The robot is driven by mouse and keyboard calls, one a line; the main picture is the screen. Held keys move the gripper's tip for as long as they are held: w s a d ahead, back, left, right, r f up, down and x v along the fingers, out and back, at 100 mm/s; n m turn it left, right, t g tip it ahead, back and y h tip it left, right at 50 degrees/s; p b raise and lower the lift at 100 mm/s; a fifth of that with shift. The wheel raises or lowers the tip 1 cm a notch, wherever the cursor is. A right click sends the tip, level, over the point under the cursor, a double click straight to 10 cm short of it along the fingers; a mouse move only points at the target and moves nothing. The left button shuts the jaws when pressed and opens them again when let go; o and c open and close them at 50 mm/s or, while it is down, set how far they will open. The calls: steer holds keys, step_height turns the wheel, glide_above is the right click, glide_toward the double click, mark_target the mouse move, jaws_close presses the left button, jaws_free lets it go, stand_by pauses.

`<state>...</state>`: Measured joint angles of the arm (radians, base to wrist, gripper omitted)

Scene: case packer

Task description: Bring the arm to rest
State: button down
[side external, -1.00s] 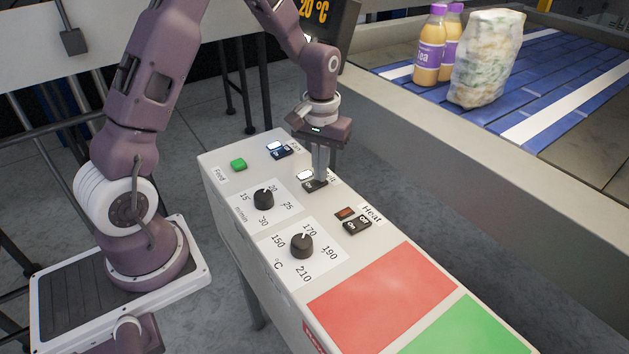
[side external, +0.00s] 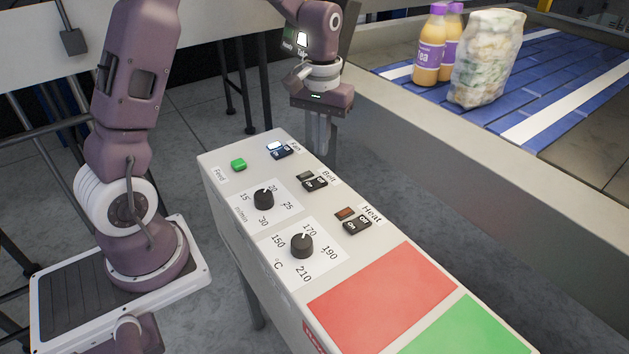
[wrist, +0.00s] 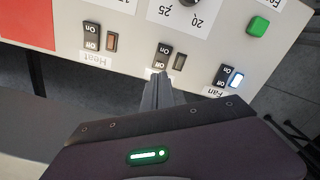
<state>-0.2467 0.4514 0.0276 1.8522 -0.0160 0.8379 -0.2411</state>
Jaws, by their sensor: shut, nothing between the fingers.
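My gripper (side external: 320,146) is shut and empty. In the side view it hangs fingers down above the far edge of the control panel (side external: 225,180), apart from the switches. In the wrist view its closed fingers (wrist: 157,92) point towards the Belt switch (wrist: 163,54) and partly cover the Belt label. The Belt switch also shows in the side view (side external: 315,183), and its lamp (side external: 306,176) is dark. The Fan switch (side external: 283,154) has a lit white lamp (side external: 275,146). The Heat switch (side external: 357,226) has a dull orange-brown lamp (side external: 345,213).
The panel also carries a green button (side external: 238,165), a speed knob (side external: 264,199), a temperature knob (side external: 302,246), a red area (side external: 383,295) and a green area (side external: 468,328). Bottles (side external: 430,50) and a filled bag (side external: 487,60) stand on the blue conveyor (side external: 550,100). Grey floor lies between panel and conveyor.

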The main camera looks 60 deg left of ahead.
steer(key=s+d+r+m+t, duration=0.3)
steer(key=s+d+r, duration=0.4)
steer(key=s+r, duration=0.45)
steer(key=s+d+r+m+t, duration=0.1)
steer(key=s+d+m+t, duration=0.1)
steer(key=s, duration=0.9)
steer(key=shift+d+m+t, duration=0.3)
steer(key=shift+d+m, duration=0.2)
